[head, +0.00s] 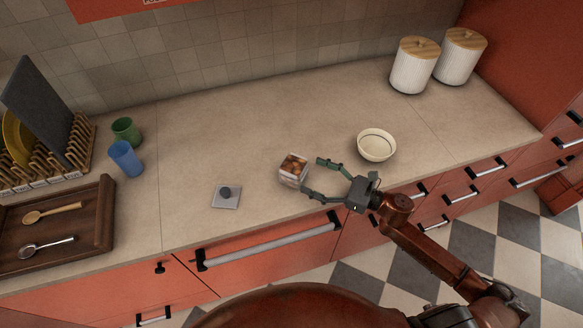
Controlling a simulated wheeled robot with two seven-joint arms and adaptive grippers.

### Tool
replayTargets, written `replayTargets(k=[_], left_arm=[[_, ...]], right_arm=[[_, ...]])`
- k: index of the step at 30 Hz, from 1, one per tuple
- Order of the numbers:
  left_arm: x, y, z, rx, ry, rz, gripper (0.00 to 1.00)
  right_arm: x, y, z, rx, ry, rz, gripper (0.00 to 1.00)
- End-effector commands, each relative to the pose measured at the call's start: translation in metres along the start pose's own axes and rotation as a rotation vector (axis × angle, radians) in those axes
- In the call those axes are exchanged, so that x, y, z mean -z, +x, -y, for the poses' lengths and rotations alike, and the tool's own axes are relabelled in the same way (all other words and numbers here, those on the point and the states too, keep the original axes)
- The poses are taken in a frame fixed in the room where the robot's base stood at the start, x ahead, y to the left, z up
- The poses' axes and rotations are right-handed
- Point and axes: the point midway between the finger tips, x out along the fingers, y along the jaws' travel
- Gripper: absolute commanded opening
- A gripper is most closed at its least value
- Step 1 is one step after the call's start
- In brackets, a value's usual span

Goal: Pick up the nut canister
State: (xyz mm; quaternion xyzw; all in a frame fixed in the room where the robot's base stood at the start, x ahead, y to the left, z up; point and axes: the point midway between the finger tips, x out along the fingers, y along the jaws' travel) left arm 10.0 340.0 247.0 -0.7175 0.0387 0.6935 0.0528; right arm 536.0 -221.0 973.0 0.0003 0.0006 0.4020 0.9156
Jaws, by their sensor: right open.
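The nut canister (292,170) stands on the countertop near its front edge, in the middle of the head view. It is a small box-like container with whitish sides, and brown nuts show at its top. My right gripper (312,177) comes in from the right, low over the counter. Its two fingers are spread apart, with the tips close to the canister's right side. I cannot tell whether a fingertip touches it. A square grey lid with a dark knob (226,196) lies on the counter to the left of the canister. My left gripper is not in view.
A cream bowl (376,145) stands just behind my right gripper. Two white ribbed canisters with wooden lids (413,66) stand at the back right. Blue (126,159) and green (126,131) cups, a dish rack and a wooden tray (108,218) fill the left. The counter's middle back is clear.

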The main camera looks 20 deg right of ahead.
Motion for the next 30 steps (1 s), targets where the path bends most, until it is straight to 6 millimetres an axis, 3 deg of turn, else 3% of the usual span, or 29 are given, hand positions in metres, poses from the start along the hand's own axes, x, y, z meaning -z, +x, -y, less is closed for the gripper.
replayTargets(k=[7,18,26,30], left_arm=[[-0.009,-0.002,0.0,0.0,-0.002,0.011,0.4],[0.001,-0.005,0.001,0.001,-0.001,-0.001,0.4],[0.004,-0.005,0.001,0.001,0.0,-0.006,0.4],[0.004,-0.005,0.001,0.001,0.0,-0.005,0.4]], right_arm=[[-0.002,0.024,0.0,0.002,-0.001,0.001,0.75],[-0.007,0.071,-0.004,0.001,0.0,0.001,0.75],[-0.006,0.074,-0.005,0.0,0.001,0.0,0.75],[-0.006,0.074,-0.005,-0.001,0.0,0.0,0.66]])
